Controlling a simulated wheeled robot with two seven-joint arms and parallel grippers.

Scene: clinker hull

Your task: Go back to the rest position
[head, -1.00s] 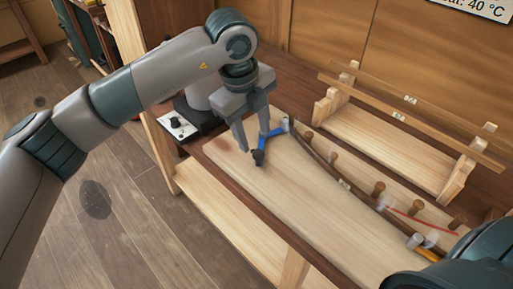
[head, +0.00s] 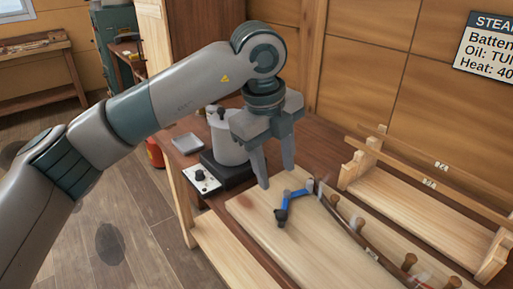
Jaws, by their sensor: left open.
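My left gripper (head: 277,177) is open and empty, pointing down. Its fingertips are just above and behind the blue clamp (head: 294,193) in the picture, apart from it as far as I can see. My right gripper is not in view.
A grey pot (head: 222,138) on a dark base stands behind my left gripper, beside a white knob box (head: 201,179) and a small grey tray (head: 187,143). A wooden rack (head: 420,203) with thin strips stands at right. Open floor (head: 130,220) lies left of the bench.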

